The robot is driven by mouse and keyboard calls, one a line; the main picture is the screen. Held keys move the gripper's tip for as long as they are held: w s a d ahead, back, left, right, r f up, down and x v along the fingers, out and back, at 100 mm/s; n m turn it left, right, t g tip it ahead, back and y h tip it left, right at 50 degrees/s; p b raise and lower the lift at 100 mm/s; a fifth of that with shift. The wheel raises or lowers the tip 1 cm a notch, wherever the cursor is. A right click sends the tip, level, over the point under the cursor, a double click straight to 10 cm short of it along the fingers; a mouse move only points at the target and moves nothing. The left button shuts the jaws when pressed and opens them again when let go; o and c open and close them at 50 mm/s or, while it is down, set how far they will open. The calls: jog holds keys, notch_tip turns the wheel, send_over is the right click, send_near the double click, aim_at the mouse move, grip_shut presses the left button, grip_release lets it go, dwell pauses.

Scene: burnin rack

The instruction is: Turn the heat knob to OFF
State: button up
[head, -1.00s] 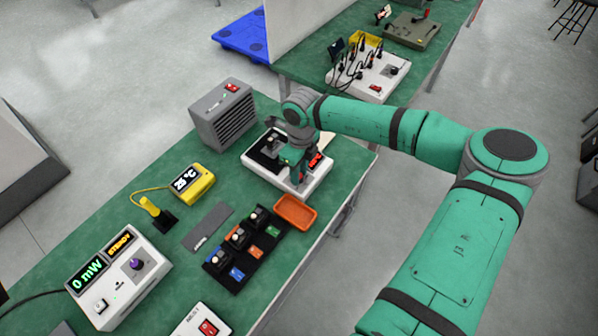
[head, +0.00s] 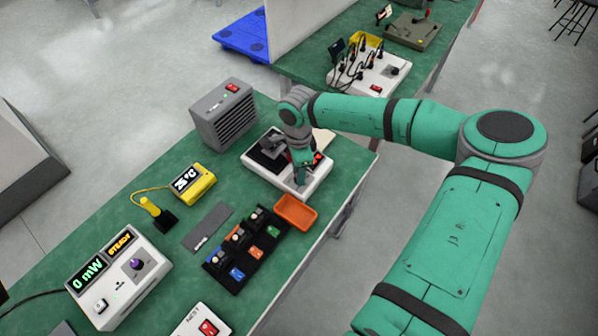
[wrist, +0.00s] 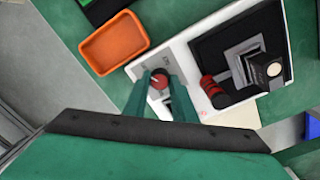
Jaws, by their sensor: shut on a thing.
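A grey vented box (head: 222,115) stands behind. A yellow meter (head: 192,183) reads 25 °C.

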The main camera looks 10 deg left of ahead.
jog(key=shift+a+n, duration=0.1)
jog(key=shift+n, duration=0.5)
jog(key=o, duration=1)
jog(key=shift+o, duration=0.2)
jog(key=shift+r, duration=0.1)
notch_tip(320, 180, up, 11)
jog(key=shift+w+a, duration=0.15)
jog(key=shift+w, duration=0.05)
